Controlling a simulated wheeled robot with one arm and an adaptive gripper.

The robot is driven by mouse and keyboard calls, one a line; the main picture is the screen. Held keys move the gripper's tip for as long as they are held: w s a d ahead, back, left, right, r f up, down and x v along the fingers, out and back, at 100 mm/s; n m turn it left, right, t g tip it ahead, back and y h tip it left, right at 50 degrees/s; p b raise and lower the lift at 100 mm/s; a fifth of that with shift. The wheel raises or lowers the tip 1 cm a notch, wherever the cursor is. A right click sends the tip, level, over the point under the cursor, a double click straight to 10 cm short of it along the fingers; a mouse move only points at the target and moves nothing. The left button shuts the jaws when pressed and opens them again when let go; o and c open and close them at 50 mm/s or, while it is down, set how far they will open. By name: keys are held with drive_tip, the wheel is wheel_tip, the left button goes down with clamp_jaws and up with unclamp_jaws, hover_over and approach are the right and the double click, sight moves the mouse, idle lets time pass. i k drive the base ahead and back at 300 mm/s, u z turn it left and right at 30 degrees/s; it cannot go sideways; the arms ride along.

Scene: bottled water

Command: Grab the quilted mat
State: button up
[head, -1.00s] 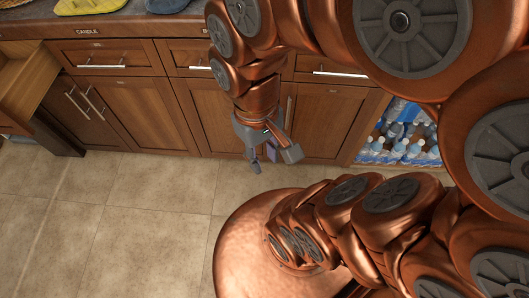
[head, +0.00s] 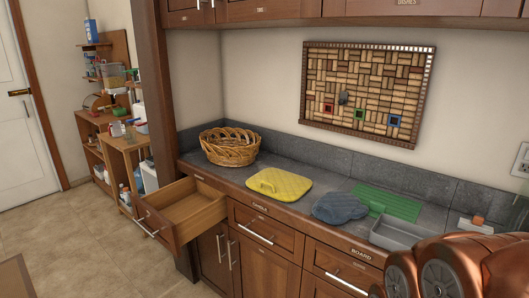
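A yellow quilted mat (head: 279,184), roughly square with rounded corners and a strip along its near-left edge, lies flat on the dark countertop in the head view. A blue quilted piece (head: 340,208), shaped like an oven mitt, lies to its right, apart from it. My gripper is out of view now; only copper-coloured links of my arm show at the lower right, well to the right of the yellow mat.
A wicker basket (head: 230,146) stands left of the yellow mat. A green mat (head: 402,207) and a grey tray (head: 399,235) lie to the right. An open, seemingly empty drawer (head: 188,209) juts out at the left. A corkboard (head: 368,92) hangs above.

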sight(285, 186)
drive_tip(key=z, duration=0.05)
drive_tip(key=k, duration=0.6)
drive_tip(key=u, duration=0.75)
drive_tip(key=i, duration=1.8)
drive_tip(key=z, duration=0.1)
